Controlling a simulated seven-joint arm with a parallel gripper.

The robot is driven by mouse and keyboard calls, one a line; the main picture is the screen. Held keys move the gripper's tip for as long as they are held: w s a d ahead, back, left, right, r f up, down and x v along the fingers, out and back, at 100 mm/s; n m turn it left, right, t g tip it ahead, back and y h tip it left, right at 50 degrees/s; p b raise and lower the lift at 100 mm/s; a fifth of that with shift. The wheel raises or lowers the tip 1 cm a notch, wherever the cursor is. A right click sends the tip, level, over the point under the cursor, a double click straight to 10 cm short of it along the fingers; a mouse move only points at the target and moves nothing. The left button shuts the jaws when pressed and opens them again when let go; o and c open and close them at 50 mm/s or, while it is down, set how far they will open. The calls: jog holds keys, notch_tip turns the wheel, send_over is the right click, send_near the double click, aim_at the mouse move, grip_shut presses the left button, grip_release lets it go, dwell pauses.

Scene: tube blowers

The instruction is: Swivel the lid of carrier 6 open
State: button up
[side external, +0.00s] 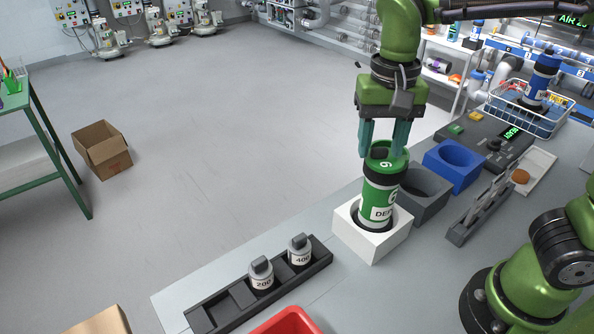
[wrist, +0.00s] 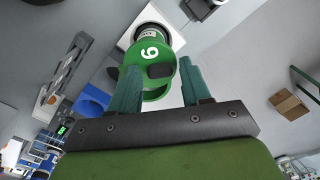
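Carrier 6 (side external: 380,192) is a green cylinder with dark bands and a white label, upright in a white square holder (side external: 368,240). Its green lid (side external: 383,157), marked with a white 6, is on top; it also shows in the wrist view (wrist: 150,55) with a dark patch on it. My gripper (side external: 383,150) points down at the lid, its two teal fingers apart. In the wrist view my gripper (wrist: 160,78) has a finger to either side of the lid's near edge, with nothing clearly clamped. I cannot tell whether a finger touches the lid.
A grey holder (side external: 424,195) and a blue holder (side external: 455,167) stand right of the carrier. A dark rack (side external: 222,309) with two weights lies in front. A red bin (side external: 287,324) is at the bottom edge. A wire basket (side external: 515,118) holds a blue carrier (side external: 541,78).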

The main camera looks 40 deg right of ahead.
aim_at(389, 169)
jog(key=c, duration=0.8)
jog(key=shift+s, duration=0.1)
jog(key=n, duration=0.2)
jog(key=s+n, duration=0.1)
jog(key=shift+s+a+n, duration=0.15)
jog(key=shift+a+n, duration=0.2)
jog(key=shift+n, duration=0.05)
jog(key=n, duration=0.1)
jog(key=s+n, duration=0.1)
jog(key=n, duration=0.1)
jog(key=shift+s+a+n, duration=0.1)
jog(key=shift+s+n, duration=0.15)
jog(key=shift+n, duration=0.05)
jog(key=shift+s+d+n, duration=0.2)
jog(key=shift+s+n, duration=0.3)
jog(key=shift+n, duration=0.8)
jog(key=shift+s+d+n, duration=0.2)
jog(key=shift+s+n, duration=0.25)
jog(key=shift+n, duration=0.85)
jog(key=shift+s+d+n, duration=0.2)
jog(key=shift+s+n, duration=0.3)
jog(key=shift+n, duration=0.8)
